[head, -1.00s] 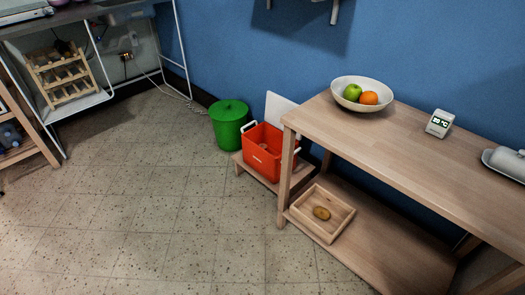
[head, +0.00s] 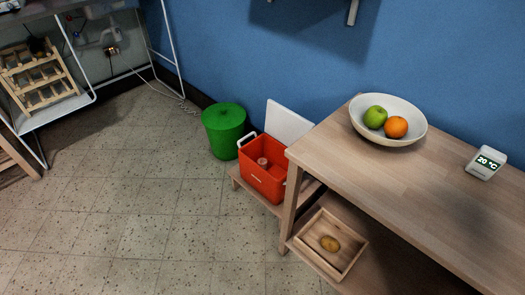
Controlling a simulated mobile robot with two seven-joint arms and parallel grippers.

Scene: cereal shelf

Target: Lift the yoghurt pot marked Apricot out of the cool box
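The red cool box (head: 262,178) stands on a low wooden stand beside the table, with its white lid (head: 288,122) raised at the back. A small pale pot (head: 263,162) with a pinkish top shows inside it. The pot is too small for me to read any marking, so I cannot tell whether it is the Apricot one. The box's front and right walls hide part of its inside. Neither of my grippers is in view.
A green lidded bin (head: 224,131) stands just left of the box. The wooden table (head: 400,185) on the right holds a fruit bowl (head: 388,131) and a thermometer display (head: 486,163). A wooden tray (head: 317,263) with a potato sits on its lower shelf. The tiled floor (head: 150,200) in front is clear.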

